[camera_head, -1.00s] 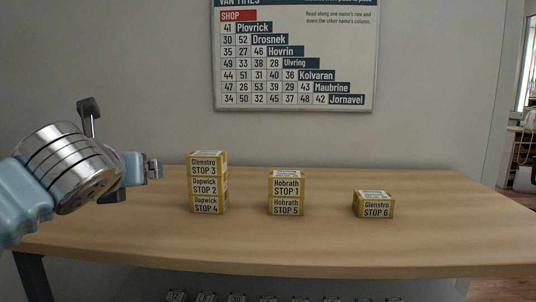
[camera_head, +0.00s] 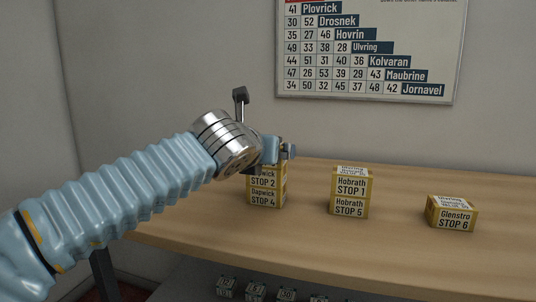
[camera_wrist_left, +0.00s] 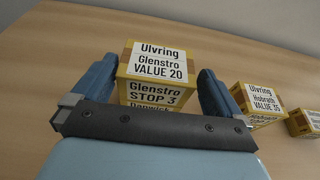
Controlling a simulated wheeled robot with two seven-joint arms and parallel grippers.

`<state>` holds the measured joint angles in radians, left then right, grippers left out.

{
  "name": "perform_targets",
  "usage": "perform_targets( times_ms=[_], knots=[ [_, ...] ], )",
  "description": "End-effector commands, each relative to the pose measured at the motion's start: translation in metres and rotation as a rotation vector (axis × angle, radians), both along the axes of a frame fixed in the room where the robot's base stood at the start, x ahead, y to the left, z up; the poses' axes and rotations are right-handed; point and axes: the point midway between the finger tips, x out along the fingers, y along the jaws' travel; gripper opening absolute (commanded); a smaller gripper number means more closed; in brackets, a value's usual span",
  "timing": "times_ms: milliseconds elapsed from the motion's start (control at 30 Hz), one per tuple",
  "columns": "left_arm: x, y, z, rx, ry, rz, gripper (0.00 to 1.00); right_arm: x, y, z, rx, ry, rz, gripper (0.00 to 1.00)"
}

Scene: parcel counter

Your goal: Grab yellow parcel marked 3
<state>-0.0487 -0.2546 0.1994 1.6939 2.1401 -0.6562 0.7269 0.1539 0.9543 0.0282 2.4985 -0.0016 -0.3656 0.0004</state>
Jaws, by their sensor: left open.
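The yellow parcel marked STOP 3 (camera_wrist_left: 155,93) tops the left stack, its upper label reading Ulvring, Glenstro, VALUE 20. My left gripper (camera_wrist_left: 158,70) is open, with a blue finger on each side of this parcel; I cannot tell whether they touch it. In the head view my left gripper (camera_head: 287,151) is at the top of the stack and hides the STOP 3 parcel. Below are the yellow parcels STOP 2 (camera_head: 268,182) and STOP 4 (camera_head: 268,199). My right gripper is in neither view.
To the right, yellow parcel STOP 1 (camera_head: 352,186) sits on STOP 5 (camera_head: 349,207). A single parcel, STOP 6 (camera_head: 453,217), lies further right. The wooden counter (camera_head: 390,248) is clear in front of them. A table of names and numbers (camera_head: 365,65) hangs on the wall behind.

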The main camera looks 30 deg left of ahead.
Motion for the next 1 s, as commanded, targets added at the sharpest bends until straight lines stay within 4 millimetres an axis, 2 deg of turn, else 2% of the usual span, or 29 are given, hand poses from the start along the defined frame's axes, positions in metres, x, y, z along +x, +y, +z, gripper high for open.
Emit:
perform_targets(
  times_ms=[233, 533, 833, 1000],
  knots=[
    [0.035, 0.011, -0.016, -0.001, 0.003, 0.0, 1.0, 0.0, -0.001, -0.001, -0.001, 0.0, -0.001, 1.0],
    [0.041, 0.013, -0.018, 0.0, 0.0, 0.0, 1.0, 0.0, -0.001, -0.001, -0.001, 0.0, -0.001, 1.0],
    [0.041, 0.013, -0.018, 0.0, 0.001, 0.0, 0.56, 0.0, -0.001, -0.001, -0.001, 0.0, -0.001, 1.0],
    [0.041, 0.013, -0.017, 0.0, 0.0, 0.0, 0.54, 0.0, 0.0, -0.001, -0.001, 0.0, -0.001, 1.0]
  ],
)
